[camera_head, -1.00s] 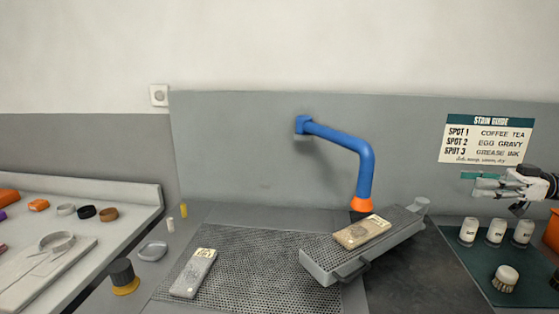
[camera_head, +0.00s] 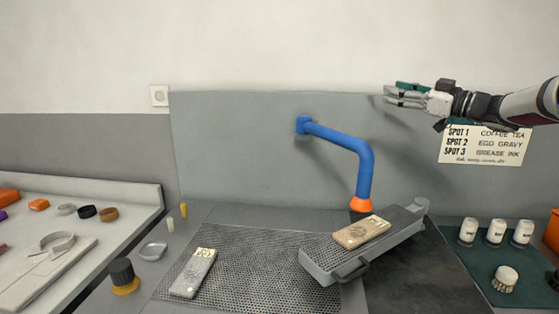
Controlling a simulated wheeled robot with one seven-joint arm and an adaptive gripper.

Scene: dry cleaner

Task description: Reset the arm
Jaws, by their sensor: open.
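My gripper (camera_head: 388,97) is raised high at the upper right, in front of the grey back panel's top edge. Its fingers point left, are apart and hold nothing. My arm comes in from the right edge and covers the top of the stain guide sign (camera_head: 484,146). The gripper is well above the work surface and touches nothing that I can see.
A blue pipe (camera_head: 366,170) with an orange end stands out below the gripper. A grey box (camera_head: 325,263) bears a tan block (camera_head: 362,232). A grey block (camera_head: 193,273) lies on the perforated mat (camera_head: 245,288). Three white bottles (camera_head: 495,233) and a brush (camera_head: 505,279) stand at right.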

